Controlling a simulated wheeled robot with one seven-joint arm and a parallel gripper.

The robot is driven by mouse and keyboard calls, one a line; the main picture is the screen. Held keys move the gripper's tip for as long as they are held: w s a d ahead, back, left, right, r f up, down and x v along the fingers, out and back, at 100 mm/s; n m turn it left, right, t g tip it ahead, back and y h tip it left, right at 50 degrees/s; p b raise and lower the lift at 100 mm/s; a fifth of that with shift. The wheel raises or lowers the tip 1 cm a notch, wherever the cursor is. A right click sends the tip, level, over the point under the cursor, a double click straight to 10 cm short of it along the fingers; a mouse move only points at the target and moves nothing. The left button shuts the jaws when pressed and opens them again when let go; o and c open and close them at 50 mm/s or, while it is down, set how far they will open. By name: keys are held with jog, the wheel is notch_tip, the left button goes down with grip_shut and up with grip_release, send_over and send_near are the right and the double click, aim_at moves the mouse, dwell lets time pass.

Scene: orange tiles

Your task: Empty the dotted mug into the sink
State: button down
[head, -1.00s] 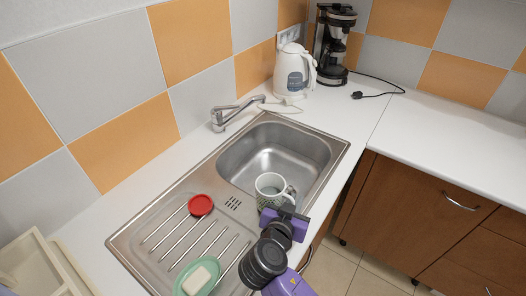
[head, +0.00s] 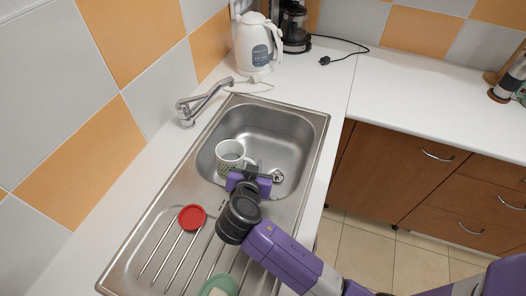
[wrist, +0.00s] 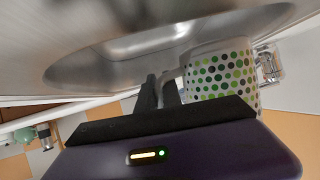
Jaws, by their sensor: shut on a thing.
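The dotted mug (head: 231,152) is white with green and dark dots. In the head view it is held over the left part of the steel sink basin (head: 290,130), its mouth facing up. Its contents cannot be made out. My gripper (head: 251,172) is at the mug's right side, shut on its handle. In the wrist view the mug (wrist: 222,72) is right of my gripper fingers (wrist: 160,90), and the handle is mostly hidden between them. The drain (head: 277,176) shows to the right of the gripper.
A red round thing (head: 192,217) and a green soap dish (head: 219,286) lie on the ribbed drainboard (head: 140,262). A white kettle (head: 256,45) and coffee maker (head: 295,25) stand beyond. The right counter (head: 420,95) is largely clear.

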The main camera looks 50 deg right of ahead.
jog(key=f+m+y+p, duration=0.1)
jog(key=y, duration=0.1)
jog(key=f+m+y+p, duration=0.1)
jog(key=f+y, duration=0.1)
jog(key=y, duration=0.1)
jog(key=f+m+y+p, duration=0.1)
jog(key=f+y, duration=0.1)
jog(key=y, duration=0.1)
jog(key=shift+d+m, duration=0.4)
jog(key=shift+s, duration=0.1)
dwell(0.6)
jog(key=shift+a+r, duration=0.1)
dwell(0.8)
jog(key=shift+y, duration=0.4)
dwell(0.7)
